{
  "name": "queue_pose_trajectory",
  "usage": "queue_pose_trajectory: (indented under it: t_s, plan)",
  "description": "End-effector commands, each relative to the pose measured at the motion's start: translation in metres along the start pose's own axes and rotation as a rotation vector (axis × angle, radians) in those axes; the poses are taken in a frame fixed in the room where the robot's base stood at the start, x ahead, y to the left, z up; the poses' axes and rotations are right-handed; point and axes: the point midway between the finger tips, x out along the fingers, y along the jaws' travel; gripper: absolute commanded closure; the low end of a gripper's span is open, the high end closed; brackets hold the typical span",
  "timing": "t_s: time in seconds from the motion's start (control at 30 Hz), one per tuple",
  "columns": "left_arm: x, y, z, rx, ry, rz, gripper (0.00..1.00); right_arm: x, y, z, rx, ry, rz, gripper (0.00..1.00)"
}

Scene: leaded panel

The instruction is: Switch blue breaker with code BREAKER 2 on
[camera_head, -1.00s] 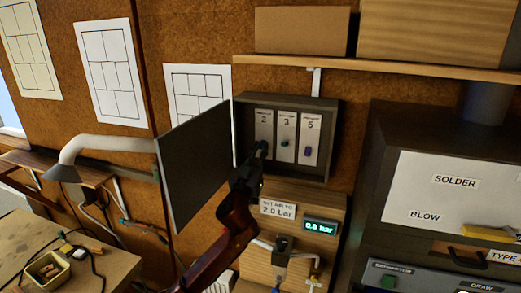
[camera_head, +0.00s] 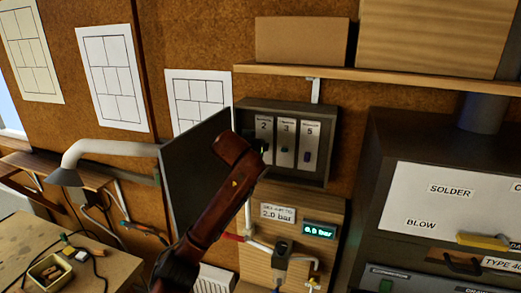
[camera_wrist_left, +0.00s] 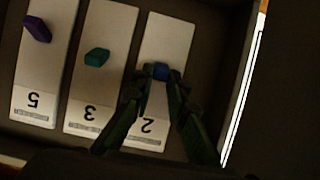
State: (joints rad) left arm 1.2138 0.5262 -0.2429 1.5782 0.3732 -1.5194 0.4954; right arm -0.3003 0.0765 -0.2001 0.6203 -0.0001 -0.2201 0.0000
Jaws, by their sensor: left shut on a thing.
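The blue breaker lever (camera_wrist_left: 161,72) sits on the pale plate marked 2 (camera_wrist_left: 160,35) in the left wrist view. My left gripper (camera_wrist_left: 158,83) is shut on this lever, one finger on each side. In the head view the plate marked 2 (camera_head: 264,127) shows in the open grey breaker box (camera_head: 290,106), but my left arm hides the fingertips and the blue lever. A green lever (camera_wrist_left: 97,57) is on plate 3 and a purple lever (camera_wrist_left: 37,29) is on plate 5. My right gripper is not in view.
The open box door (camera_head: 185,165) stands left of my forearm. A board with a 0.0 bar display (camera_head: 319,230) is below the box, and a wooden shelf (camera_head: 380,75) is above. A dark cabinet (camera_head: 400,135) stands at right.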

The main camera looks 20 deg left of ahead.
Motion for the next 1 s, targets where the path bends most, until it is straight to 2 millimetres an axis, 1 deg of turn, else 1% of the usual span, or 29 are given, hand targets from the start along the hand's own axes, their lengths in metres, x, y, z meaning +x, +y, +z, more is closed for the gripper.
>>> queue_pose_trajectory:
  t_s: [0.03, 0.3, 0.73, 0.77, 1.0]
  plan:
    - [-0.0005, 0.0009, -0.0030, 0.000, -0.015, 0.001, 1.00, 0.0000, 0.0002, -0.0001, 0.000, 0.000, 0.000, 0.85]
    - [0.0003, 0.0005, -0.0052, -0.001, -0.075, 0.001, 1.00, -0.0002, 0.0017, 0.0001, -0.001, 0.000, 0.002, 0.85]
    - [0.0003, 0.0002, -0.0056, -0.001, -0.080, 0.000, 1.00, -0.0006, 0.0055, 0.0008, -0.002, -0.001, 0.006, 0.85]
    - [0.0002, 0.0001, -0.0057, -0.001, -0.080, 0.000, 0.84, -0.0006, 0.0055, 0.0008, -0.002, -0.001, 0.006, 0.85]
    - [0.0004, -0.0005, -0.0050, -0.002, -0.081, -0.001, 0.68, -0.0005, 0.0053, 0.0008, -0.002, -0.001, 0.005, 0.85]
